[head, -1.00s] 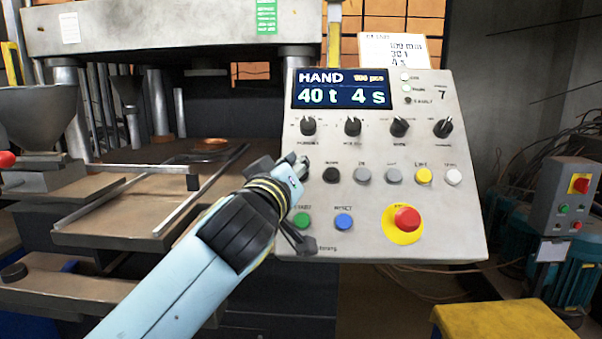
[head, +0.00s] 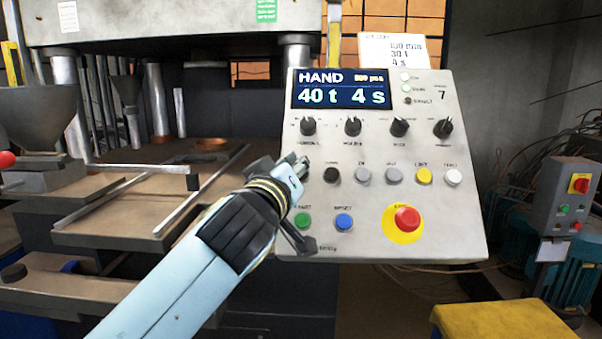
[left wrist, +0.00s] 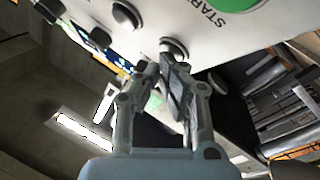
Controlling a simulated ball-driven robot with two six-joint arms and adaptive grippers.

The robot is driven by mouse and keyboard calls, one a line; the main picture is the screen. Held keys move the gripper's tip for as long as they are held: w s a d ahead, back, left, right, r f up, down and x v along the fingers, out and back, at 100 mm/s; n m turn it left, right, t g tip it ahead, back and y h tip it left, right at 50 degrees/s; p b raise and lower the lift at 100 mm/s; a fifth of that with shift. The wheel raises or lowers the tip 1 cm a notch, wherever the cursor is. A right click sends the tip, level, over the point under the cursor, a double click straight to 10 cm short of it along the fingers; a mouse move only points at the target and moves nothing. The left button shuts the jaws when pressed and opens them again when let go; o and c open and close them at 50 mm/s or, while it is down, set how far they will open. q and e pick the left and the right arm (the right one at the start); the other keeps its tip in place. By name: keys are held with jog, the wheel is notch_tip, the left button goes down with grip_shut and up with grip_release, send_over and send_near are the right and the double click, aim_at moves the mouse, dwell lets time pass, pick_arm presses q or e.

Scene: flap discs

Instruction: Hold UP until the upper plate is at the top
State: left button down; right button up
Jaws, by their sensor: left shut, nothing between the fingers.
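The upper plate (head: 190,32) is the wide pale slab across the top left of the head view; its upper edge is out of frame. The control panel (head: 460,215) reads HAND, 40 t and 4 s. My left gripper (head: 302,166) is shut and empty, with its tips at the left end of the upper button row. It covers the button there in the head view. In the left wrist view, the shut fingertips (left wrist: 161,66) are at a dark round button (left wrist: 173,47), seemingly touching it. My right gripper is not in view.
A green START button (head: 302,221), a blue RESET button (head: 344,222) and a red emergency stop (head: 407,218) sit below the row. A black button (head: 331,174) is just right of my fingertips. A yellow surface (head: 505,322) stands at lower right.

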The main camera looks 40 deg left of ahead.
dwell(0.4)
pick_arm(q)
jog(key=shift+s+d+r+p, duration=0.35)
jog(key=shift+s+r+p, duration=0.05)
jog(key=shift+s+r, duration=0.15)
jog(key=shift+s+d+r+p, duration=0.5)
jog(key=shift+s+r+p, duration=0.2)
jog(key=shift+s+r, duration=0.1)
jog(key=shift+s+d+r+p, duration=0.5)
jog(key=shift+s+r+p, duration=0.15)
jog(key=shift+s+r, duration=0.15)
